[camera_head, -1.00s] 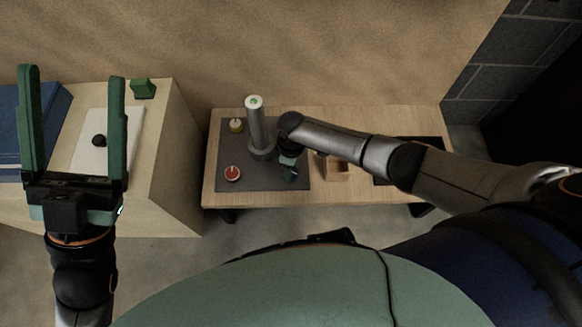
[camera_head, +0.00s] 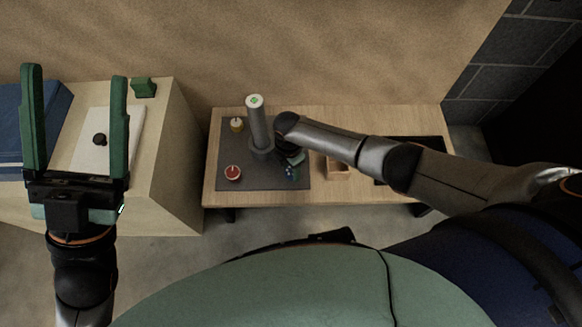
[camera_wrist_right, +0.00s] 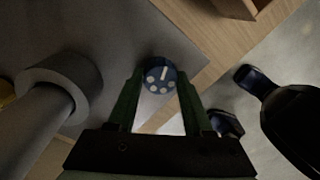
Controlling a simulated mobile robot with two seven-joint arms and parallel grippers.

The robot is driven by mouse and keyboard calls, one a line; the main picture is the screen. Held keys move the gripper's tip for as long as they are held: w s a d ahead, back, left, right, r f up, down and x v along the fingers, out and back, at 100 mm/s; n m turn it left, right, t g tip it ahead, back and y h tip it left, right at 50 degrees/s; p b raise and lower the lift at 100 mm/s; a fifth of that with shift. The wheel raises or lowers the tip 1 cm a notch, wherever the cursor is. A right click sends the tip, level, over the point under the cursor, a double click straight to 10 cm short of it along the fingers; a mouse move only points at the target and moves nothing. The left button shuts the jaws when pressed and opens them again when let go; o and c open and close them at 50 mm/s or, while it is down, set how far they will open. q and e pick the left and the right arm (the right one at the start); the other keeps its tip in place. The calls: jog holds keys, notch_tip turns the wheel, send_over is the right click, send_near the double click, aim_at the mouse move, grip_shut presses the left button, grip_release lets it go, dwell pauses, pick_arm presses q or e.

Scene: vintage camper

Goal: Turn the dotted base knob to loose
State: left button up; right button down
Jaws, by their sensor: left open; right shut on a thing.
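The dotted base knob (camera_wrist_right: 159,76) is blue with white dots and a white pointer line on top. In the right wrist view the line points toward the top of the picture, leaning slightly right. The knob sits near the edge of the dark grey mat, and in the head view it is a small blue spot (camera_head: 292,173). My right gripper (camera_wrist_right: 160,84) is shut on the knob, one green finger on each side. In the head view my right wrist partly hides that gripper. My left gripper (camera_head: 75,80) is open and empty at the far left.
A grey post (camera_head: 257,125) stands on the mat (camera_head: 262,182) close to my right gripper. A red knob (camera_head: 233,174) and a yellow knob (camera_head: 237,125) are left of it. A small wooden box (camera_head: 337,172) stands to the right. A pale cabinet (camera_head: 165,150) is at left.

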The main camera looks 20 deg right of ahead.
jog(key=n, duration=0.6)
jog(key=shift+s+a+n, duration=0.15)
jog(key=shift+n, duration=0.15)
jog(key=n, duration=0.6)
jog(key=shift+s, duration=0.1)
jog(key=shift+n, duration=0.4)
jog(key=shift+c, duration=1.5)
grip_release()
jog(key=shift+t, duration=0.3)
